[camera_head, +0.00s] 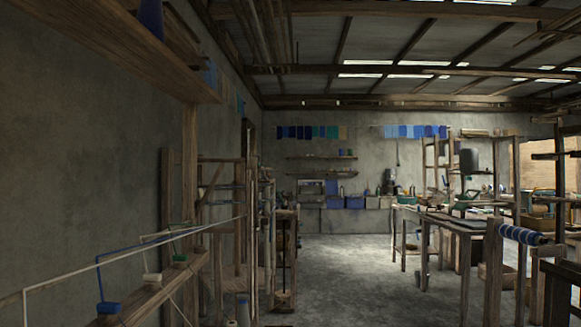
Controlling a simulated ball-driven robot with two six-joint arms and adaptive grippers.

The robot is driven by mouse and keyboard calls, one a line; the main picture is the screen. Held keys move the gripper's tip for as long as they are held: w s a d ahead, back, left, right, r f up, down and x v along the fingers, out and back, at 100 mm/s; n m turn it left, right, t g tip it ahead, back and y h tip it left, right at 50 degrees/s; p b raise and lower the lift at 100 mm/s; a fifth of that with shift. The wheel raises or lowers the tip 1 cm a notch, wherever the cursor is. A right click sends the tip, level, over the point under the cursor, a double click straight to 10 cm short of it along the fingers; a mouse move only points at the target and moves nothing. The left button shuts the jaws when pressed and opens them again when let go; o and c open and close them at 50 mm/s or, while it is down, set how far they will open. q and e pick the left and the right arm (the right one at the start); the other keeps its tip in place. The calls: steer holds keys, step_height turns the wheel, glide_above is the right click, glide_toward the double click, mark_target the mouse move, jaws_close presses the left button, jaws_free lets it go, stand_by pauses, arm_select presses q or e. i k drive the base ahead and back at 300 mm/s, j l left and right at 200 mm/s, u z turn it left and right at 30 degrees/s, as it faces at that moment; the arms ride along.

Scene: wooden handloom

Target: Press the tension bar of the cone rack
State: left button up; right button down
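A wooden rack shelf (146,302) runs along the left wall at lower left, and it looks like part of the cone rack. A small blue piece (109,308), a white one (152,278) and a green one (180,258) sit along it, each with a thin bent wire rising from it. A long pale bar (120,255) slants above the shelf, from the left edge toward the wooden frame. I cannot tell for sure that it is the tension bar. Neither of my grippers shows in the head view.
A wooden loom frame (222,215) stands beyond the rack. A workbench (455,222) and a striped blue roll (521,235) stand at right. The concrete floor (345,265) between is clear. An overhead shelf (110,45) juts out at upper left.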

mark_target(222, 165)
steer(key=z, duration=0.7)
steer(key=i+l, duration=0.2)
steer(key=l, duration=0.15)
steer(key=i+l, duration=0.15)
steer(key=l, duration=0.2)
steer(key=i+l+z, duration=0.1)
steer(key=l, duration=0.25)
steer(key=i+u, duration=0.25)
steer(key=i, duration=0.15)
steer(key=i+l+u, duration=0.25)
steer(key=i, duration=0.15)
steer(key=i+l+u, duration=0.1)
steer(key=i+u, duration=0.4)
steer(key=u, duration=0.15)
steer(key=i+u, duration=0.5)
steer(key=u, duration=0.25)
steer(key=i+l+u, duration=0.15)
steer(key=u, duration=0.2)
steer(key=i+j+u, duration=0.1)
steer(key=u, duration=0.4)
steer(key=i+u, duration=0.3)
steer(key=u, duration=0.15)
steer(key=i+u, duration=0.25)
steer(key=u, duration=0.25)
